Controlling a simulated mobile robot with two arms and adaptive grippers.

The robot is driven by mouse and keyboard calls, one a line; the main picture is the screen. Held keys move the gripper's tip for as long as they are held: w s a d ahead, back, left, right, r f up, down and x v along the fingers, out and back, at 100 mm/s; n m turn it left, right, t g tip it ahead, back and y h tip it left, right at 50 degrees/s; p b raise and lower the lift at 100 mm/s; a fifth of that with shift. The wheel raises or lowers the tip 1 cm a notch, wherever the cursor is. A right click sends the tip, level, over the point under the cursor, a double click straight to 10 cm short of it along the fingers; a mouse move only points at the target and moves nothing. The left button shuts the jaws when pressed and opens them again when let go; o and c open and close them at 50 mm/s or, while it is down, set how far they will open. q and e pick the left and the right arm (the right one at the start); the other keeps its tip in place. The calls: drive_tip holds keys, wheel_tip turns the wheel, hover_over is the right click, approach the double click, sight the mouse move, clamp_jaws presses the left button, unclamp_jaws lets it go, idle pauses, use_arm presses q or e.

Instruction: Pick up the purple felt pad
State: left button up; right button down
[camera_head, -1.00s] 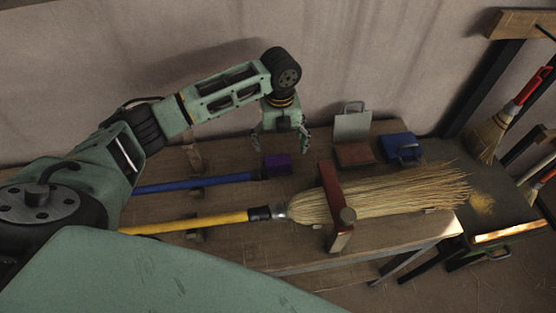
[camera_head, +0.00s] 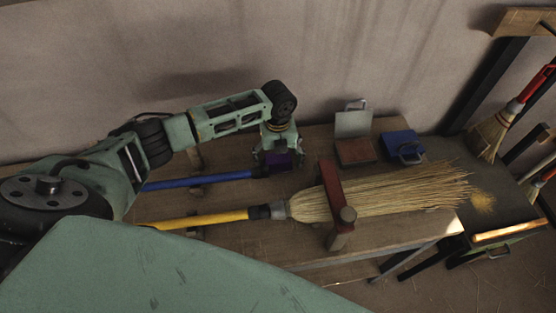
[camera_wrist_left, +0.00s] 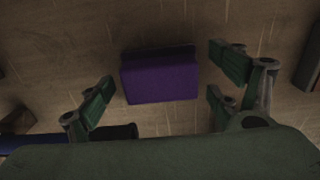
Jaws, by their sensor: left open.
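The purple felt pad (camera_head: 283,163) is a small block lying on the wooden bench, at the end of the blue handle. In the left wrist view the purple felt pad (camera_wrist_left: 160,76) sits between the spread fingers, with bare bench on both sides of it. My left gripper (camera_head: 279,161) is open and points down right over the pad, partly hiding it in the head view. In the left wrist view the fingers of my left gripper (camera_wrist_left: 160,93) stand apart from the pad's sides. My right gripper is not in view.
A blue handle (camera_head: 205,180) and a yellow-handled straw broom (camera_head: 390,195) lie on the bench (camera_head: 290,245). A red-brown clamp (camera_head: 331,195) stands over the broom. A grey and brown block (camera_head: 354,140) and a blue pad (camera_head: 401,145) lie to the right.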

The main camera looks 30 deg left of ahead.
sight(278, 157)
use_arm(q)
drive_tip(key=shift+c, duration=0.4)
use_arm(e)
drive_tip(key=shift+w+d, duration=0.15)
use_arm(q)
drive_tip(key=shift+c, duration=1.1)
drive_tip(key=c, duration=1)
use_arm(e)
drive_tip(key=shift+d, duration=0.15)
use_arm(q)
drive_tip(key=shift+o, duration=0.2)
drive_tip(key=shift+r, duration=0.1)
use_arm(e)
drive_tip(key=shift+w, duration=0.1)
